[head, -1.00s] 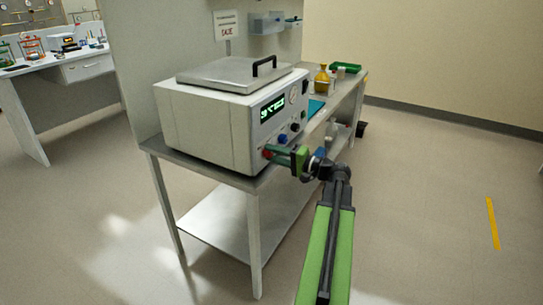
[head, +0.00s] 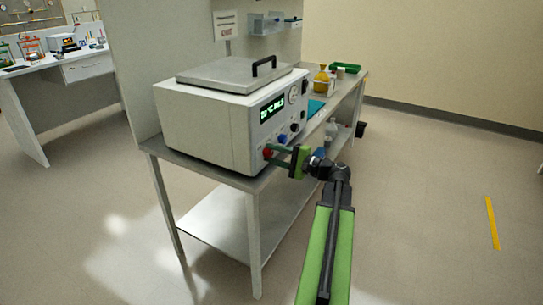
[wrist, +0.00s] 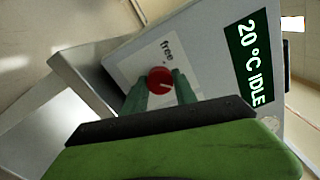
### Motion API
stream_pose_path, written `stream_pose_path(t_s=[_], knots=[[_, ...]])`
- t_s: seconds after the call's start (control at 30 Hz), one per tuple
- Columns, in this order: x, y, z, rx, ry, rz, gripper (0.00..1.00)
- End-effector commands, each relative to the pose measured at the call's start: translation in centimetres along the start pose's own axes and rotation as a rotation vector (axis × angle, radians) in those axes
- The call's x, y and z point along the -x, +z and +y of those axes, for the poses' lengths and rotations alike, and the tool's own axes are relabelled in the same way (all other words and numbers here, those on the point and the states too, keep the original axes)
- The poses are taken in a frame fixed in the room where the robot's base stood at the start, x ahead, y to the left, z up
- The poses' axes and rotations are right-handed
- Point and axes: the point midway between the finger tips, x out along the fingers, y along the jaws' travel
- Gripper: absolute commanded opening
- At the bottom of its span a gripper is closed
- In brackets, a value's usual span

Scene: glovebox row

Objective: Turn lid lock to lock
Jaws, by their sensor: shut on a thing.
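The lid lock is a red round knob (wrist: 160,79) with a pale pointer line, on the front panel of a white benchtop unit (head: 205,125). The word "free" is printed beside it, above it in the wrist view; the pointer line runs toward the lower right there, away from that word. No "lock" label is readable. My gripper (head: 271,155) is shut on the red knob, with one green finger on each side; the fingers (wrist: 160,90) also show in the wrist view. The flat grey lid (head: 228,73) with a black handle lies down on top of the unit.
A blue knob (head: 283,139) and a black knob (head: 295,128) sit close to the red one. The display (wrist: 248,60) reads "20 °C IDLE". The unit stands on a metal bench (head: 225,178) with an open lower shelf. The floor (head: 430,210) to the right is clear.

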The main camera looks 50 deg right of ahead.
Motion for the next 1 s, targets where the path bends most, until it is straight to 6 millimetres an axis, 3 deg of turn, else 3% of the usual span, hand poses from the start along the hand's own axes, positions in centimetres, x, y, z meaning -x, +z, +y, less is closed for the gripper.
stream_pose_path(t_s=[0.27, 0.3, 0.47, 0.77, 0.87, 1.0], knots=[[0.1, -0.1, 0.0, -0.001, 0.001, 0.004, 0.0], [0.1, -0.1, 0.0, -0.001, 0.001, 0.004, 0.36], [0.1, -0.1, 0.0, 0.0, 0.001, 0.002, 0.55], [0.1, 0.0, 0.0, 0.0, 0.001, 0.0, 0.55], [1.2, 0.0, 0.0, 0.0, 0.001, 0.001, 0.55], [4.4, 0.0, 0.0, 0.0, 0.0, 0.004, 0.55]])
